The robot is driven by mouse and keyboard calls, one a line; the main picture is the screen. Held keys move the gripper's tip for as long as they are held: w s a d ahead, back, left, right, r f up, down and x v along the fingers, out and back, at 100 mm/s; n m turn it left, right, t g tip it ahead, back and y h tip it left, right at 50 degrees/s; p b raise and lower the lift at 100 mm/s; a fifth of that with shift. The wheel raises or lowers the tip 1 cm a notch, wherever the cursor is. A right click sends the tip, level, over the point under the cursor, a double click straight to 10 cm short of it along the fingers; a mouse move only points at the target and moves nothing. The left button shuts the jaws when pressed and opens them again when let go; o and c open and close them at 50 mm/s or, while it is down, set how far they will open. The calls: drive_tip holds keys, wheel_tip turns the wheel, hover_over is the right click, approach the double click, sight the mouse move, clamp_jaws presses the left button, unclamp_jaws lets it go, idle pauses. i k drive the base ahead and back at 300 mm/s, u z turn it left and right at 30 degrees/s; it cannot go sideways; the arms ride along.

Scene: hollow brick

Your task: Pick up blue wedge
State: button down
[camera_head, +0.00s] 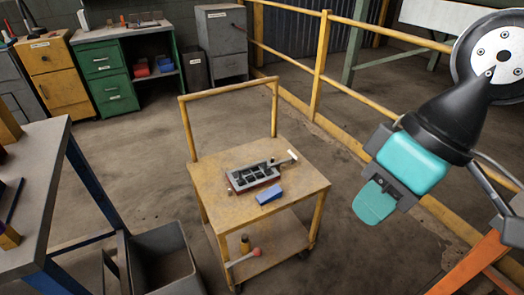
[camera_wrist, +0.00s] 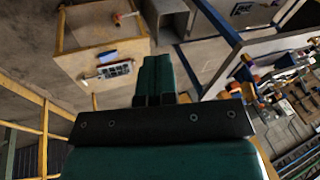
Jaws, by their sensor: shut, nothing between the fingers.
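The blue wedge (camera_head: 269,194) lies on the top of a yellow cart (camera_head: 215,208), just in front of a grey compartment tray (camera_head: 252,176). It also shows small in the wrist view (camera_wrist: 107,56), on the cart top beside the tray (camera_wrist: 115,70). My gripper (camera_head: 375,203) hangs in the air to the right of the cart, well apart from the wedge. Its teal fingers are together and hold nothing. In the wrist view the closed fingers (camera_wrist: 157,75) point up the picture, to the right of the cart.
A yellow railing (camera_head: 318,65) runs behind. A workbench (camera_head: 35,195) and a grey bin (camera_head: 165,262) stand at the left. Open floor surrounds the cart's right side.

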sight(274, 192)
drive_tip(key=k, duration=0.55)
drive_tip(key=u, duration=0.4)
drive_tip(key=i, duration=1.55)
drive_tip(key=z, duration=0.75)
